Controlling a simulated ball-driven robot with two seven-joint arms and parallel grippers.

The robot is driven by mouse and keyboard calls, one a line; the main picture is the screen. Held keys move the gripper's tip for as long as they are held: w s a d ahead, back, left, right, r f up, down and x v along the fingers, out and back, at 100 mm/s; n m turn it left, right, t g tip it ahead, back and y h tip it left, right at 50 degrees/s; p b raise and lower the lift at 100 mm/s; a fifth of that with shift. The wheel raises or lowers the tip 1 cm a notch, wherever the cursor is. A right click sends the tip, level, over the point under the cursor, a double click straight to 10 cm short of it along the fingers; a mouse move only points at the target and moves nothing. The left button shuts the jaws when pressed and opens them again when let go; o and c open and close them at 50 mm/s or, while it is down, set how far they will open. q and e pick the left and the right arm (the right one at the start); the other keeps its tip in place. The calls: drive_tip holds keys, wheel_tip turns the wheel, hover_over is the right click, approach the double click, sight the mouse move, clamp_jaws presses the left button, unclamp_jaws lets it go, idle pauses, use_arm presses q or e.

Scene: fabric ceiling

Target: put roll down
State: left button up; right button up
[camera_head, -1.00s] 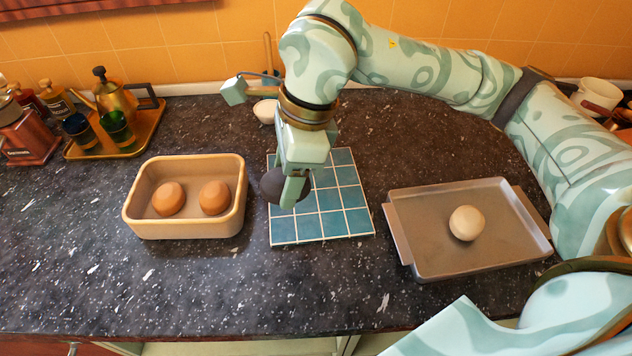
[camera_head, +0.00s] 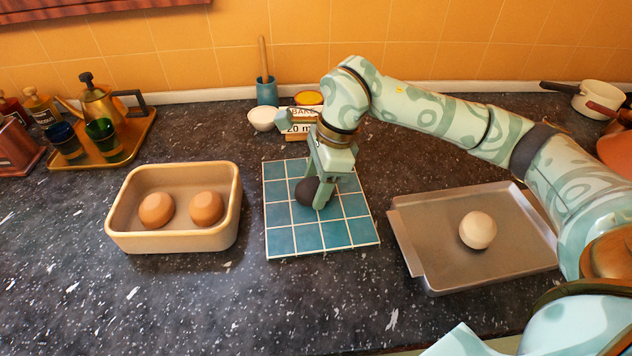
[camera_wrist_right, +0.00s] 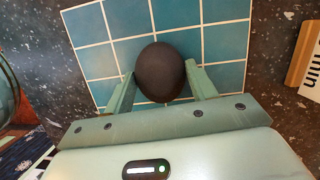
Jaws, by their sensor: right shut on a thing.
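A dark, nearly black roll (camera_head: 309,193) is between the fingers of my right gripper (camera_head: 319,197), over the middle of the blue tiled board. In the right wrist view the dark roll (camera_wrist_right: 161,72) sits between both fingers of the gripper (camera_wrist_right: 160,80), which press on its sides. Whether it touches the tiles (camera_head: 310,237) is hard to tell. Two brown rolls (camera_head: 156,210) (camera_head: 206,208) lie in the tan rectangular dish (camera_head: 125,222) on the left. A pale roll (camera_head: 478,230) lies on the metal tray (camera_head: 440,265) on the right. My left gripper is not in view.
A brass tray (camera_head: 60,160) with a kettle (camera_head: 100,105) and coloured glasses stands at the back left. A white bowl (camera_head: 262,119), a mortar with pestle (camera_head: 267,92) and a sign reading "20 m" (camera_head: 299,127) are behind the board. The front counter is clear.

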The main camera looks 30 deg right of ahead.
drive_tip(key=o, duration=1)
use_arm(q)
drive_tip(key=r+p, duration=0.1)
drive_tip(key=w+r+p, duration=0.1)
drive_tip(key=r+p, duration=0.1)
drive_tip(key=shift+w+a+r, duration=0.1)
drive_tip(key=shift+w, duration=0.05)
use_arm(e)
drive_tip(key=v, duration=1.2)
drive_tip(key=shift+s+d, duration=0.1)
drive_tip(key=shift+s, duration=0.05)
